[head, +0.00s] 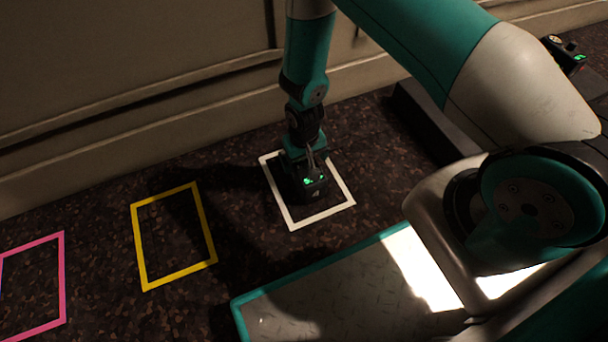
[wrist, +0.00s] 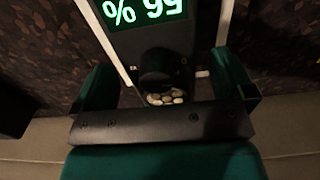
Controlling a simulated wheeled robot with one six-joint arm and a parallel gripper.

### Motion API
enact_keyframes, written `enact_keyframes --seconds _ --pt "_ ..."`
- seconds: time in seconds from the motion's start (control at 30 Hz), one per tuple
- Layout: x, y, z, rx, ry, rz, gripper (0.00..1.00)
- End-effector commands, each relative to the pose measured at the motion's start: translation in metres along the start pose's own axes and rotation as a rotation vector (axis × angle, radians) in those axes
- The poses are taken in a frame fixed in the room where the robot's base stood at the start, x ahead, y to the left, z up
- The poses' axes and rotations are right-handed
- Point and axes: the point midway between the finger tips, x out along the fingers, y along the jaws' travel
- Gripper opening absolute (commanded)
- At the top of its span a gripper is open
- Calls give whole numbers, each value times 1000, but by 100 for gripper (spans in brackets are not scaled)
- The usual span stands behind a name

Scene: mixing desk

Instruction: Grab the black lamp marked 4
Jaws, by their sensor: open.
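A black lamp (head: 316,190) with small green lit displays stands on the dark floor inside the white outlined square. In the wrist view the lamp (wrist: 150,40) shows a green display with a percent sign and two digits, cut off at the top edge. No 4 can be read on it in either view. My gripper (head: 306,160) points down over the lamp. In the wrist view my gripper (wrist: 167,88) is open, with one teal finger on each side of the lamp's dark knob-like part. I cannot tell whether the fingers touch it.
A yellow outlined square (head: 142,240) and a pink one (head: 63,285) lie empty on the floor to the left. The wall (head: 120,150) runs close behind. Another black device with green lights (head: 567,55) stands at the far right, near a dark low block (head: 425,120).

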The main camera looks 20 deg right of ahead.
Motion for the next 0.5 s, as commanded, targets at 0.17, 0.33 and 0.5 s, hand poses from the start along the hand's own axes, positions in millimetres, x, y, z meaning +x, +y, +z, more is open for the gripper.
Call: enact_keyframes --seconds 0.17,0.33,0.5 --pt "18 0 0 0 0 0 100" --pt "16 0 0 0 0 0 100" --pt "16 0 0 0 0 0 61"
